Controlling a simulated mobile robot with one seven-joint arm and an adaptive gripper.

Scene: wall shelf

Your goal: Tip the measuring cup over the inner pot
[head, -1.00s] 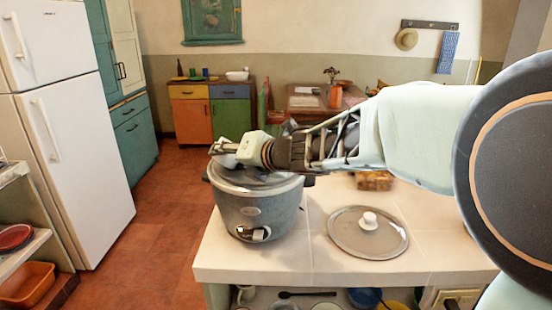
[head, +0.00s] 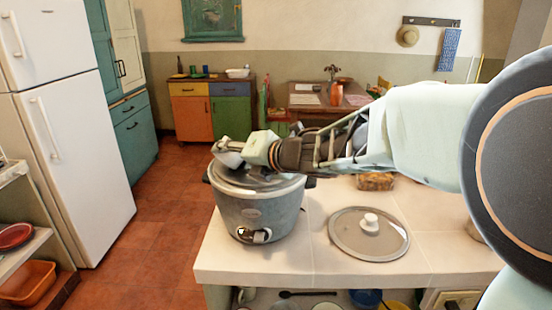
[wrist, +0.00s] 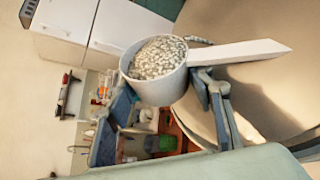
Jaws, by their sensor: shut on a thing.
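The measuring cup (wrist: 155,72) is white, with a long flat handle, and holds pale grains in the wrist view. It also shows in the head view (head: 229,152), above the far left part of the cooker's rim. My gripper (head: 244,148) is shut on the cup's handle; its fingers (wrist: 212,82) show beside the handle in the wrist view. The inner pot (wrist: 275,95) shows as a wide, light metal round below the handle. In the head view it sits in the grey rice cooker (head: 250,215), its inside mostly hidden by my gripper. No grains are seen falling.
The cooker stands at the left end of a white tiled counter (head: 310,260). A round lid with a white knob (head: 370,222) lies to its right. A small brown block-like item (head: 375,182) is at the counter's back. Red tiled floor (head: 150,240) lies open to the left.

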